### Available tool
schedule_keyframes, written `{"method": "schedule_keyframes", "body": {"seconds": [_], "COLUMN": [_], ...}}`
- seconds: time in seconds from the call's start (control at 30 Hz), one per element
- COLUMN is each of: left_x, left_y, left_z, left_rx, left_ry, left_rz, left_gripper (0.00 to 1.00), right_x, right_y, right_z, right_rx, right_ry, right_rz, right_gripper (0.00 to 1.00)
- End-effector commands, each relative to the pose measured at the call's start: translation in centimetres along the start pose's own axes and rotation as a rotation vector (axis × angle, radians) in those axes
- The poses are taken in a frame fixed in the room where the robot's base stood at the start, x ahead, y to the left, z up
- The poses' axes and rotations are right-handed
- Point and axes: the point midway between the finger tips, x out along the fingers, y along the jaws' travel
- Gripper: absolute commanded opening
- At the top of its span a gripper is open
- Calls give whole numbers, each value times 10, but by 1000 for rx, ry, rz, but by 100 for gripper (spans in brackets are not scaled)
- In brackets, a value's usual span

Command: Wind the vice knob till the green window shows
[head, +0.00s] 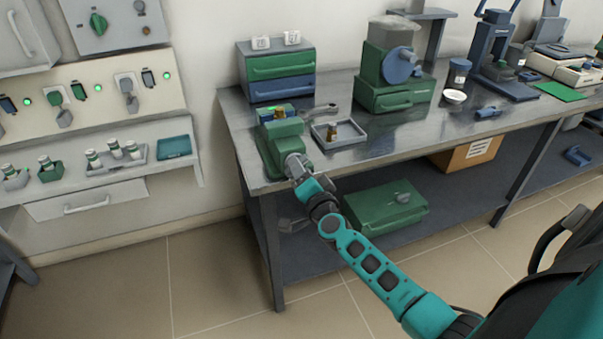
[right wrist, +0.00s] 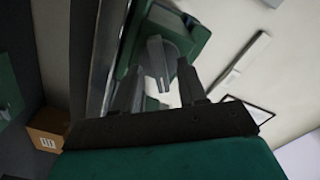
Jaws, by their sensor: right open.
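The green vice (head: 274,150) stands at the front left corner of the steel bench in the head view. Its grey knob (head: 296,165) faces the front, towards my right gripper (head: 303,179). In the right wrist view the two dark fingers of my right gripper (right wrist: 160,82) are apart, with the grey knob (right wrist: 158,58) showing between and beyond them. I cannot tell whether they touch it. The vice's green body (right wrist: 185,35) lies behind the knob. I cannot make out a green window. My left gripper is not in view.
A shallow tray (head: 352,142) with a small brass-coloured piece and a grey wrench-like tool (head: 320,110) lie near the vice. A green and blue drawer box (head: 281,88) stands behind. A green case (head: 385,212) sits on the lower shelf.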

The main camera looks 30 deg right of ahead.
Motion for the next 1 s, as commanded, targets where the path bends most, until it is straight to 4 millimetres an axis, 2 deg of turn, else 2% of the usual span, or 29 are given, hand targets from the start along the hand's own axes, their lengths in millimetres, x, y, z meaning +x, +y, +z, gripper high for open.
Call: {"method": "schedule_keyframes", "body": {"seconds": [0.27,0.7,1.0], "left_x": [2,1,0], "left_y": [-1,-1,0], "left_z": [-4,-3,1], "left_rx": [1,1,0], "left_ry": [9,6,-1], "left_rz": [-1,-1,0], "left_gripper": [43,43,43], "right_x": [1,1,0], "right_y": [0,0,0], "right_z": [0,0,1], "right_rx": [0,0,43], "right_ry": [-1,-1,-1], "right_rz": [0,0,0], "right_gripper": [41,0,0]}}
